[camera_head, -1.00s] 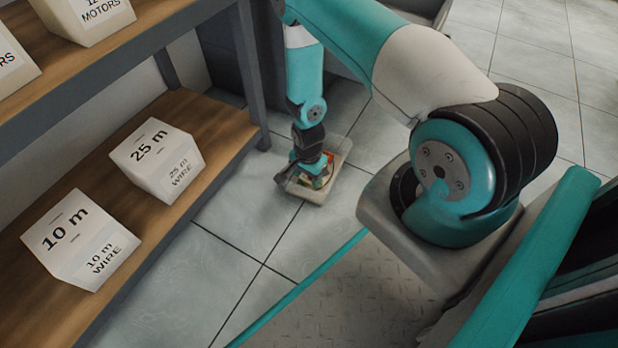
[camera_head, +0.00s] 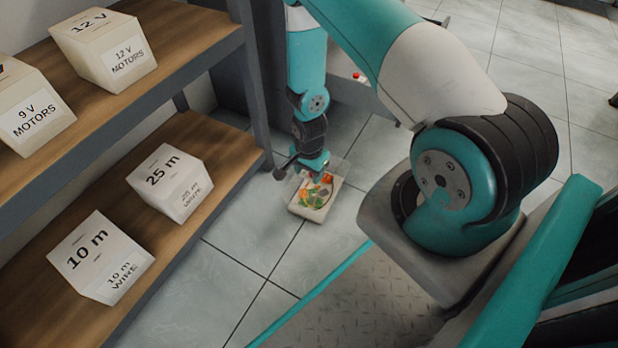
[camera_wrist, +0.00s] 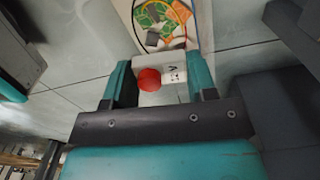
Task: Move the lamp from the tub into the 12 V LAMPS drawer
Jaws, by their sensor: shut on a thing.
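In the wrist view the lamp shows as a red dome (camera_wrist: 149,79) beside a white part with small print, only partly legible, ending in V. My gripper (camera_wrist: 160,82) is shut on it, with a teal finger on either side. In the head view my gripper (camera_head: 316,172) is at the far side of the tub, seemingly just above it. The clear-walled tub (camera_head: 303,211) stands on the floor with green boards and coloured wires in it; its contents also show at the top of the wrist view. No drawer marked 12 V LAMPS is in view.
The shelf unit at left holds white drawers marked 12 V MOTORS (camera_head: 105,50), 9 V MOTORS (camera_head: 35,110), 25 m WIRE (camera_head: 172,183) and 10 m WIRE (camera_head: 102,258). A grey shelf post (camera_head: 256,90) stands close to my gripper. Tiled floor (camera_head: 235,262) before the tub is clear.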

